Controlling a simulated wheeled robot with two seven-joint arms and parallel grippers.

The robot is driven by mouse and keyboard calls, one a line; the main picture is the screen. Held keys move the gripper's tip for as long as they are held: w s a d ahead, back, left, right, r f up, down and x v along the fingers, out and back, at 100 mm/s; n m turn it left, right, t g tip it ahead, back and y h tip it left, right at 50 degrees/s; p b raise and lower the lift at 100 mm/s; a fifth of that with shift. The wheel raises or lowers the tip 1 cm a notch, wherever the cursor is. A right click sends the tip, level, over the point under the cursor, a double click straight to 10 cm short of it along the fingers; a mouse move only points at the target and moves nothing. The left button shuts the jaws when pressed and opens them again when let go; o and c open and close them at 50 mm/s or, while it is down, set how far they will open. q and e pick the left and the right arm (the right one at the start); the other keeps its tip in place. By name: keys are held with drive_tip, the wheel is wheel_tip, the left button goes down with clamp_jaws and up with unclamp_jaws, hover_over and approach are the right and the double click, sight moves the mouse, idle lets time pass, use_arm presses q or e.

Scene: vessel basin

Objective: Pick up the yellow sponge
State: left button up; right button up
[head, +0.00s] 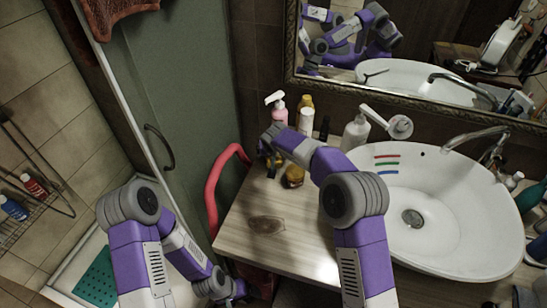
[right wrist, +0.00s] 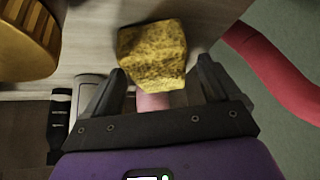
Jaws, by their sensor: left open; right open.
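The yellow sponge (right wrist: 152,52) is a rough, speckled block on the pale wooden counter in the right wrist view. My right gripper (right wrist: 161,78) is open, its two fingers pointing at the sponge. The sponge's near part lies between the fingertips, with gaps on both sides, and I cannot see any grip on it. In the head view my right gripper (head: 270,155) is at the counter's back left, where the arm mostly hides the sponge. My left gripper (head: 236,292) hangs low beside the counter, open and empty.
An amber jar (head: 294,177) stands close to the right gripper. Pink (head: 279,112) and white (head: 355,133) pump bottles stand behind it. A red curved rail (head: 213,190) borders the counter's left side. The sink (head: 450,215) is to the right. The counter front (head: 285,235) is clear.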

drive_tip(key=shift+w+f, duration=0.3)
drive_tip(key=shift+f, duration=0.05)
drive_tip(key=c, duration=1)
drive_tip(key=shift+c, duration=0.2)
wheel_tip(320, 180, up, 10)
drive_tip(key=p, duration=0.2)
drive_tip(key=shift+p, duration=0.3)
